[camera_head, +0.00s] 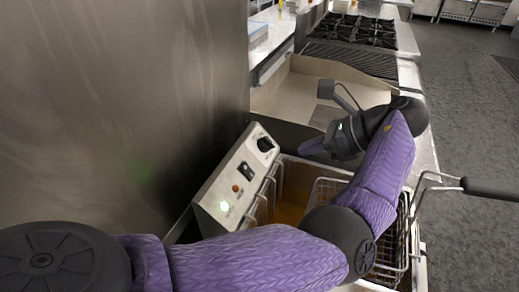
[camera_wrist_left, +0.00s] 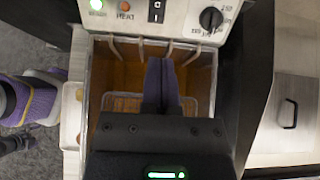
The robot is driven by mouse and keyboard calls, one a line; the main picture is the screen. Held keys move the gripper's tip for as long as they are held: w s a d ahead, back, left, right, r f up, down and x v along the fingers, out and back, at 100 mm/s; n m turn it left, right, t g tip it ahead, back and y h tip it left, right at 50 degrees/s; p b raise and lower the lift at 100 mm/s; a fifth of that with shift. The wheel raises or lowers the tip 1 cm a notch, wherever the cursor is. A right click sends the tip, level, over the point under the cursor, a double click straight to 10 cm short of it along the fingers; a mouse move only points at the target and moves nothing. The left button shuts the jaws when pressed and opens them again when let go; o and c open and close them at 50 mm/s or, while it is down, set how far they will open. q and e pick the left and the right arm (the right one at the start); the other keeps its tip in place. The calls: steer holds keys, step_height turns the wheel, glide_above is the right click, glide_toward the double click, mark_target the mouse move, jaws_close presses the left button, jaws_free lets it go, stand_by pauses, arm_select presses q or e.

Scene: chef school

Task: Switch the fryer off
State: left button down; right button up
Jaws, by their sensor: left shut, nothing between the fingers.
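The fryer's sloped control panel (camera_head: 232,178) stands left of the oil vat in the head view. It carries a lit green light (camera_head: 224,206), an orange heat light (camera_head: 236,188), a black rocker switch (camera_head: 245,171) and a round black dial (camera_head: 265,145). In the wrist view, the rocker switch (camera_wrist_left: 156,10) is at the top edge and the dial (camera_wrist_left: 211,18) is to its right. My left gripper (camera_head: 303,149) is shut and empty, over the vat, apart from the panel; its fingers (camera_wrist_left: 161,62) point toward the panel. My right gripper is not in view.
A wire basket (camera_head: 390,262) with a black handle (camera_head: 490,188) sits at the vat's right, beside my left arm. Thin metal hooks (camera_wrist_left: 142,48) stand between the fingers and panel. A steel wall (camera_head: 120,90) is close on the left. Grill and burners (camera_head: 355,30) lie beyond.

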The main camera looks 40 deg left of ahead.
arm_select(q)
steer(key=b, duration=0.2)
glide_toward(247, 165)
steer(key=x, duration=0.7)
steer(key=shift+s+a+f, duration=0.1)
steer(key=shift+s+f, duration=0.1)
steer(key=shift+s, duration=0.1)
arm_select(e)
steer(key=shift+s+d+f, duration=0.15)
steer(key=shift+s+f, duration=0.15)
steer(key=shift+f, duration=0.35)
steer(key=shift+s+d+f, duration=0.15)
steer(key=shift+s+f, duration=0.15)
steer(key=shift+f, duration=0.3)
